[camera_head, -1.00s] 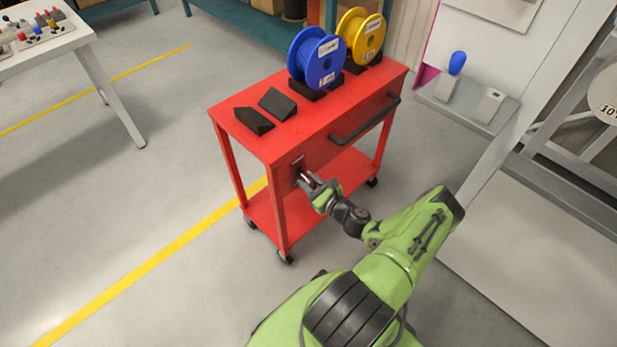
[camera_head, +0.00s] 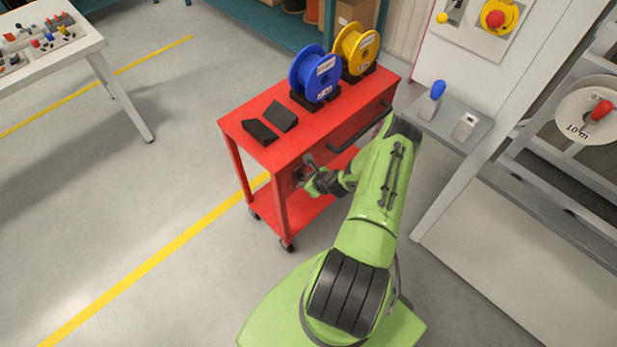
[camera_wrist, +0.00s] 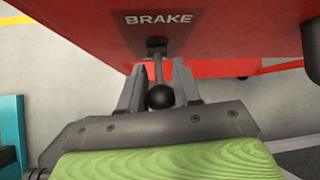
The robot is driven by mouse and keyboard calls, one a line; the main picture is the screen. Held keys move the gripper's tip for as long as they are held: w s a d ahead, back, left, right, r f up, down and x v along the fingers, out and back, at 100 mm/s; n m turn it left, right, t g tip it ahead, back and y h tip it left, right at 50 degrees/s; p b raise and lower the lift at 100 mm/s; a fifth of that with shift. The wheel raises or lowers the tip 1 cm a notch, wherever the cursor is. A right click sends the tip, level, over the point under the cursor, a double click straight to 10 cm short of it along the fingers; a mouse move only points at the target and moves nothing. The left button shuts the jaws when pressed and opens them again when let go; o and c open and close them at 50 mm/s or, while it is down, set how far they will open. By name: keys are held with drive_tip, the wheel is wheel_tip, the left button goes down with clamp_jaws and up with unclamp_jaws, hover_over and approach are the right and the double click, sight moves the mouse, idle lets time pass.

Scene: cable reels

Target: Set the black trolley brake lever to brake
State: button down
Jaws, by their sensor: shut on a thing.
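The red trolley (camera_head: 298,148) stands in front of me, with a panel marked BRAKE (camera_wrist: 159,19) on its end in the wrist view. The black brake lever (camera_wrist: 160,97) sticks out below that marking, a thin stem ending in a round knob. My gripper (camera_wrist: 160,92) is around the lever, one finger on each side, shut on it near the knob. In the head view my gripper (camera_head: 305,172) is at the trolley's near side, below its top; the lever is too small and covered to make out there.
A blue reel (camera_head: 316,75) and a yellow reel (camera_head: 357,48) stand on the trolley top beside two black wedges (camera_head: 262,130). A black handle (camera_head: 345,132) juts from the trolley's side. A grey shelf (camera_head: 447,120) is at right.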

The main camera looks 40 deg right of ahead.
drive_tip(key=shift+w+r, duration=0.1)
idle(0.3)
drive_tip(key=c, duration=0.9)
unclamp_jaws()
drive_tip(key=p+v, duration=0.2)
drive_tip(key=v, duration=1.3)
drive_tip(key=shift+r+p, duration=0.4)
drive_tip(key=shift+r, duration=0.05)
